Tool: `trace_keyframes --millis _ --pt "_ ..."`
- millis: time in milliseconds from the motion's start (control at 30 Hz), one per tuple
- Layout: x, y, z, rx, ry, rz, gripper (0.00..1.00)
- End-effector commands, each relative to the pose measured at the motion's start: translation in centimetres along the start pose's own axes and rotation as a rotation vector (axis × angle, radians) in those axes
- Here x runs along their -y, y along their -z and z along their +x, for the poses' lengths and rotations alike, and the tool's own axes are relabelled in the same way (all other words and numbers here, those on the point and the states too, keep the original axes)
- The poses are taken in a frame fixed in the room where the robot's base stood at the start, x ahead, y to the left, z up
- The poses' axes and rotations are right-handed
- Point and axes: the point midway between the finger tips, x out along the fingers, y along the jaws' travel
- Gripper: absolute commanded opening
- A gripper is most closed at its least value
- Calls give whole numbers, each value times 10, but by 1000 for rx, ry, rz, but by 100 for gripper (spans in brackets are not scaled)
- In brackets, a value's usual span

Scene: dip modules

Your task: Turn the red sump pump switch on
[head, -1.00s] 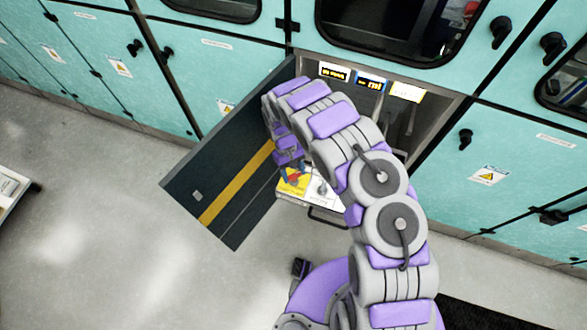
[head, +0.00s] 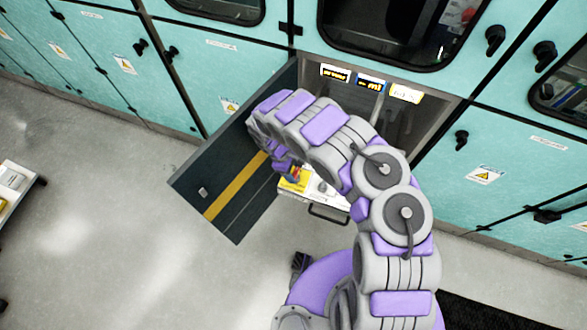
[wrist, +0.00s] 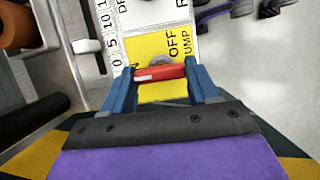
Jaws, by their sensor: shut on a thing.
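The red switch (wrist: 160,73) is a short bar mounted on a yellow panel (wrist: 150,48) with the words OFF and PUMP beside it. In the wrist view it lies crosswise between the two blue fingertips of my gripper (wrist: 161,80), which is shut on it. A grey round base shows partly behind the switch. In the head view my gripper (head: 291,172) is at the yellow panel (head: 293,186), and the arm hides part of it. The switch's full base is hidden.
An open dark door with a yellow stripe (head: 236,187) stands just left of my arm. Lit displays (head: 370,82) sit inside the open cabinet above. A drawer-like front with a dark handle (head: 328,214) is below.

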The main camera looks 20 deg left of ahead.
Motion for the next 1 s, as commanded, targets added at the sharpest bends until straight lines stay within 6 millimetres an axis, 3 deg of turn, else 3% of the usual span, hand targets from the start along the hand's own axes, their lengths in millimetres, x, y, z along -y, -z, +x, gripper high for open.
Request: trace_keyframes --millis 567,600,833,1000 --pt "-1 1 -1 -4 -13 -28 29" --pt "-1 1 0 -4 -13 -28 63" --pt "0 0 0 -2 -12 -27 85" --pt "0 -1 0 -2 -11 -26 85"
